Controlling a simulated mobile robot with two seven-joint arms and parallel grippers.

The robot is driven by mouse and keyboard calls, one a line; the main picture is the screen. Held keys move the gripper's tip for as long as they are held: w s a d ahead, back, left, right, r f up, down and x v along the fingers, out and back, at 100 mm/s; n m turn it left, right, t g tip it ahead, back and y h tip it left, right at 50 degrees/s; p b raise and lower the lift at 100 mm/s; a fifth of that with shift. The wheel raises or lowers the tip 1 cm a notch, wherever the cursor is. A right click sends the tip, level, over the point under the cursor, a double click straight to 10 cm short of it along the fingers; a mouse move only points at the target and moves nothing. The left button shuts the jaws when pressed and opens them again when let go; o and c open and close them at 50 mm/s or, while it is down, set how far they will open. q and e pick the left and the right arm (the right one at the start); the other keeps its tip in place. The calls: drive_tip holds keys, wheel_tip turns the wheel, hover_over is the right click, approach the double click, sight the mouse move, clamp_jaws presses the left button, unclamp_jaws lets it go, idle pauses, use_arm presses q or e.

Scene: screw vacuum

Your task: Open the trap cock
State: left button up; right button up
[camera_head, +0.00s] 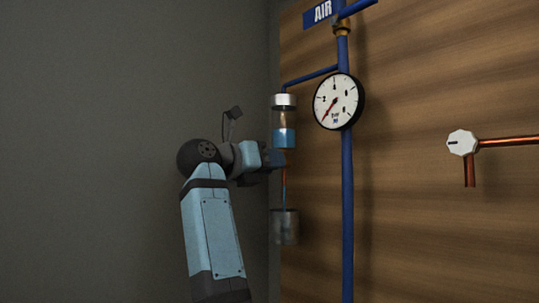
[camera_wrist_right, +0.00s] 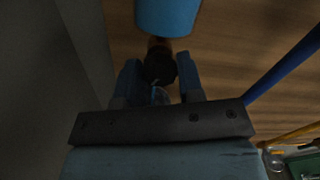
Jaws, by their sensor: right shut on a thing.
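The trap (camera_head: 284,135) is a clear cylinder with a silver cap and blue contents in its lower part, mounted on the wooden wall. In the wrist view its blue lower end (camera_wrist_right: 168,14) hangs above the dark trap cock (camera_wrist_right: 160,66). My right gripper (camera_wrist_right: 160,90) is shut on the trap cock, with one blue finger on each side of it. In the head view the right gripper (camera_head: 277,159) is just below the trap and hides the cock. A thin copper tube (camera_head: 284,176) runs down below it, with a thin blue streak under its end. My left gripper is not in view.
A grey metal cup (camera_head: 285,228) is below the tube. A round gauge (camera_head: 337,102) and a vertical blue pipe (camera_head: 347,210) are right of the trap. A white valve knob (camera_head: 462,142) on copper pipe is farther right. A grey wall (camera_head: 120,90) stands left.

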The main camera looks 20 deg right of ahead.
drive_tip(key=o, duration=0.9)
drive_tip(key=shift+a, duration=0.1)
drive_tip(key=b+v, duration=0.1)
drive_tip(key=v, duration=1.2)
drive_tip(key=shift+s+a, duration=0.15)
drive_tip(key=shift+a, duration=0.15)
